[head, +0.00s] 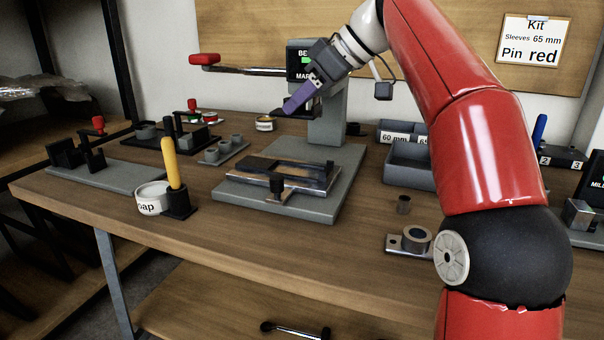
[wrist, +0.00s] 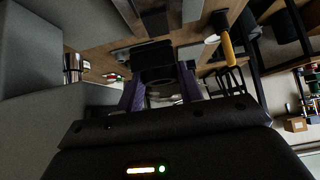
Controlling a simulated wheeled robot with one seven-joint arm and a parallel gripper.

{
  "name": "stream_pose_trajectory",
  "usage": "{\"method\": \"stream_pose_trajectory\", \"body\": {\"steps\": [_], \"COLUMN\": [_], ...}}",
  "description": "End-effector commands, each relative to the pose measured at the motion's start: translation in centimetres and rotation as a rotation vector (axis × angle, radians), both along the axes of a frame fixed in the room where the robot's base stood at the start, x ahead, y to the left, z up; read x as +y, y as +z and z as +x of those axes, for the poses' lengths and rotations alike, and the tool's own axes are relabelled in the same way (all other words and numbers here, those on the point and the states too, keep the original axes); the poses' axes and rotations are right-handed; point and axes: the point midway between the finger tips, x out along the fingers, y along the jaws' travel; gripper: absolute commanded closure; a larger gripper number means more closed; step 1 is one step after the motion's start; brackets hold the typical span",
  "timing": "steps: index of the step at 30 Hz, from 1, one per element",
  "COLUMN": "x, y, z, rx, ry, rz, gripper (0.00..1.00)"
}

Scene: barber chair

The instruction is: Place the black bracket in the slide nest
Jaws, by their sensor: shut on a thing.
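My gripper (head: 293,105), with purple fingers, is raised in front of the press column and tilted down to the left. It is shut on the black bracket (wrist: 152,54), which shows between and beyond the fingers in the wrist view; in the head view the bracket is mostly hidden by the fingers. The slide nest (head: 290,171) is on the steel slide over the grey press base (head: 345,160), below the gripper and well apart from it. A small black knob stands at the slide's front.
The press (head: 325,120) has a red-handled lever (head: 205,59) reaching left. A yellow-handled tool (head: 170,160) stands by a white tin (head: 152,198) at front left. Fixtures stand at the back left. Grey bins (head: 410,165) and a steel block with a ring (head: 415,241) are right.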

Motion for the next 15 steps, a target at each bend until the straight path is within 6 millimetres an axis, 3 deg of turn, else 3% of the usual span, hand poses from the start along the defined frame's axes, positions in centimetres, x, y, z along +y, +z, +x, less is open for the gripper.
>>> {"method": "stream_pose_trajectory", "body": {"steps": [1,6,15], "x": [0.0,0.0,0.0], "y": [-2.1,-5.6,-8.5], "z": [-0.1,-0.1,-0.1], "rx": [0.001,-0.001,-0.001], "ry": [-0.002,-0.002,-0.001], "rz": [-0.001,0.0,0.0], "gripper": [0.94,0.94,0.94]}}
